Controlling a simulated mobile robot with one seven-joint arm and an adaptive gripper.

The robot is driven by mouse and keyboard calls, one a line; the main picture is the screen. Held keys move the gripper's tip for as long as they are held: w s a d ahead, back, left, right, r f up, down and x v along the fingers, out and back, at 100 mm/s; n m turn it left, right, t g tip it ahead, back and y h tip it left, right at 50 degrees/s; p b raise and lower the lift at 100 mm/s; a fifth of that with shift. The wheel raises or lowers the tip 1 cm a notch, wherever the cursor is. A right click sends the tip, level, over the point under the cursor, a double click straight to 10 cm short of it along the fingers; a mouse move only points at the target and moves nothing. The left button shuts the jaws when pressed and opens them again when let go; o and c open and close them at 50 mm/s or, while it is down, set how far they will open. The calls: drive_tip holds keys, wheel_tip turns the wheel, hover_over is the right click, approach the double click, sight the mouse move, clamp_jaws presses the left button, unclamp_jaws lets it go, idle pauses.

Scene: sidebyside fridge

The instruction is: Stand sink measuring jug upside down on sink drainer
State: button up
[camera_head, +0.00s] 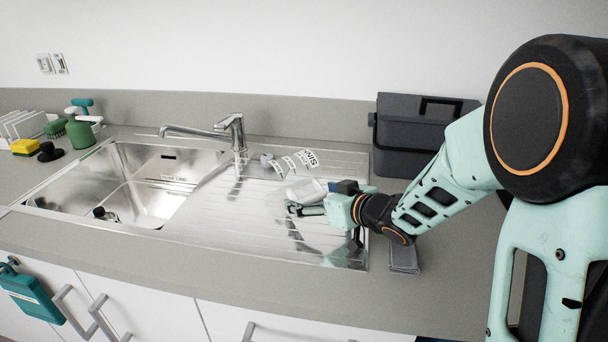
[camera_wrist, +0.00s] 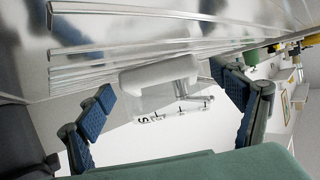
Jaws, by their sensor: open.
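My gripper (camera_head: 312,199) is low over the drainer, from the right, beside the jug. In the wrist view its blue-padded fingers (camera_wrist: 168,106) are spread, with the jug showing between them.
A dark grey box (camera_head: 420,135) is at the back right. A folded grey cloth (camera_head: 404,258) lies right of the drainer. Green bottle (camera_head: 80,132), yellow sponge (camera_head: 25,147) and rack sit left.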

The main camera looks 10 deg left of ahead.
drive_tip(key=shift+c, duration=0.3)
drive_tip(key=c, duration=1.7)
drive_tip(key=shift+o, duration=0.2)
wheel_tip(320, 180, up, 10)
drive_tip(key=p, duration=0.4)
